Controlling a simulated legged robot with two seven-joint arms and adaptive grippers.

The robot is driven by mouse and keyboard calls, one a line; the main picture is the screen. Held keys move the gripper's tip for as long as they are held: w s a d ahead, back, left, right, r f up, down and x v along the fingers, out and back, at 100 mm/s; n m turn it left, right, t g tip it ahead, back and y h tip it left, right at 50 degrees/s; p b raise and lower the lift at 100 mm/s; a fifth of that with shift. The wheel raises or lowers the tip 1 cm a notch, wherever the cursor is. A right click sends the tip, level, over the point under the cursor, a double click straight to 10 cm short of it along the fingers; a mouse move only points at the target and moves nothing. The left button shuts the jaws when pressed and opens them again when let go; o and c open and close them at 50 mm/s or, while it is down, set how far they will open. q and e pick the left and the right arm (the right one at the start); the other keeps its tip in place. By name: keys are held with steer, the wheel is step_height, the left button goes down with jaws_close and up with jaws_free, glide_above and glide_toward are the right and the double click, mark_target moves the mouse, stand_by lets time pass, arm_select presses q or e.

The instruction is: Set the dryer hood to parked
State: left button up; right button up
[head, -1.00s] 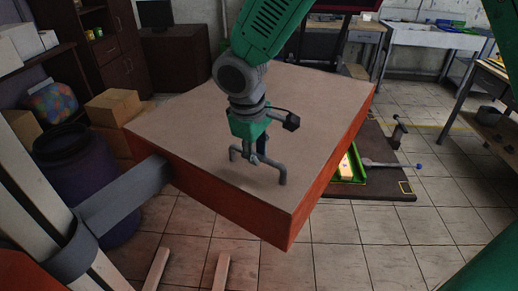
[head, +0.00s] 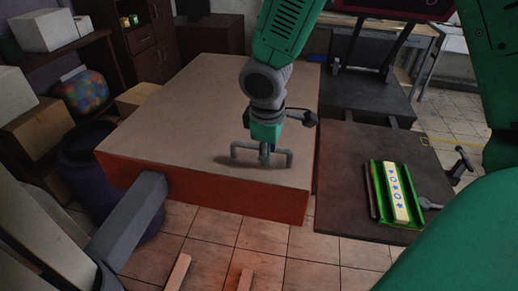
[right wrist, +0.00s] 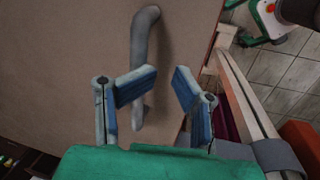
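The dryer hood is a large box with a tan top (head: 190,100) and orange-red sides, left of centre in the head view. A grey U-shaped handle (head: 285,158) stands on its top near the front edge. My right gripper (head: 264,160) is at the middle of this handle. In the right wrist view its two blue fingers (right wrist: 166,83) are spread apart, and the handle (right wrist: 147,40) passes behind the left finger. Whether the fingers touch the handle is unclear. My left gripper is not in view.
A dark platen board (head: 345,190) lies right of the hood, carrying a green tray (head: 376,190) with a pale starred strip (head: 396,195). A grey bracket (head: 130,215) meets the hood at left. A purple barrel (head: 85,190) stands beside it.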

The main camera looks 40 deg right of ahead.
steer(key=s, duration=0.1)
steer(key=s+d, duration=0.1)
steer(key=shift+s+r, duration=0.3)
steer(key=shift+r, duration=0.05)
steer(key=shift+w, duration=0.25)
steer(key=r, duration=0.1)
steer(key=a+r, duration=0.1)
steer(key=r, duration=0.1)
steer(key=shift+w+a+r, duration=0.15)
steer(key=shift+w+r, duration=0.05)
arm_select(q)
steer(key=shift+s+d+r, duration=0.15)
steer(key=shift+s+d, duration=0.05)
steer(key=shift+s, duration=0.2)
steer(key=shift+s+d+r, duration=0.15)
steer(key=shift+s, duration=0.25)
arm_select(e)
step_height(320, 180, up, 8)
steer(key=s, duration=0.2)
steer(key=shift+s, duration=0.15)
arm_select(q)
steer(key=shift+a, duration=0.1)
arm_select(e)
steer(key=shift+s+a+r, duration=0.1)
steer(key=shift+r, duration=0.05)
